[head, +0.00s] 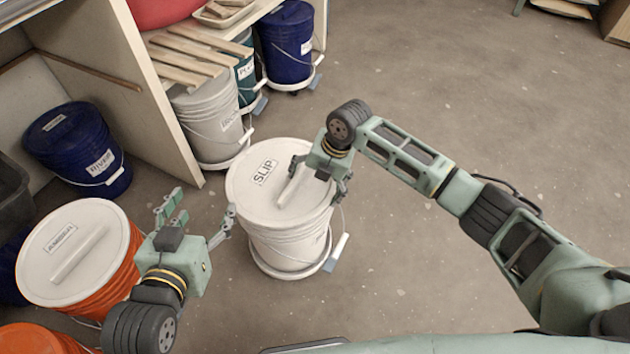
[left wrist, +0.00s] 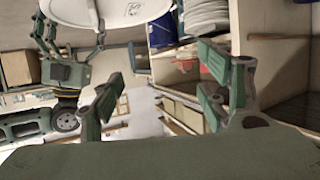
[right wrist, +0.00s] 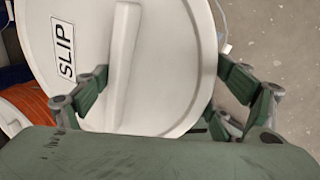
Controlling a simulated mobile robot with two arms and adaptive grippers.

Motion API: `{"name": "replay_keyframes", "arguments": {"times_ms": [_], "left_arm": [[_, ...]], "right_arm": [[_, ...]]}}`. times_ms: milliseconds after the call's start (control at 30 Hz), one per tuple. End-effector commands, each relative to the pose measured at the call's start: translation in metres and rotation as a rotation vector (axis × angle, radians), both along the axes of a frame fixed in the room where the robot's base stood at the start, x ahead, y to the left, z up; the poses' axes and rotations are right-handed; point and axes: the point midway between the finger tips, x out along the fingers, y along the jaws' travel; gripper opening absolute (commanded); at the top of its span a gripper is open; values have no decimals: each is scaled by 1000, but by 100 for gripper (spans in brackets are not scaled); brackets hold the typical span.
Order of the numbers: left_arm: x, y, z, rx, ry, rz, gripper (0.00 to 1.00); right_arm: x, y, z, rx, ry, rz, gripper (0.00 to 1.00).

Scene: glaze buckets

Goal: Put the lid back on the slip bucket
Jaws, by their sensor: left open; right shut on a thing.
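The white slip bucket (head: 290,250) stands upright on the floor in the middle of the head view. Its white lid (head: 250,205), labelled SLIP and with a raised bar handle, lies level over the bucket's top; whether it is fully seated cannot be told. My right gripper (head: 320,176) is shut on the lid, at its right side, with the fingers astride the bar's end and the rim. The lid fills much of the right wrist view (right wrist: 165,90). My left gripper (head: 203,214) is open and empty, left of the slip bucket.
An orange bucket (head: 120,280) with a white lid (head: 45,265) stands close by my left gripper. A blue bucket (head: 75,140) is behind it. A grey bucket (head: 215,120) and another blue bucket (head: 287,45) stand by the shelf.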

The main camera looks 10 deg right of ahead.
Motion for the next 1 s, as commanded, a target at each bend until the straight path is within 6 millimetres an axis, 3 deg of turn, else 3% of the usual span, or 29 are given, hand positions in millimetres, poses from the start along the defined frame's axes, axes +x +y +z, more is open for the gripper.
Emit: {"name": "replay_keyframes", "arguments": {"times_ms": [1000], "left_arm": [[-9, 4, -15, 17, 78, 5, 69]], "right_arm": [[2, 0, 2, 2, -2, 1, 50]]}}
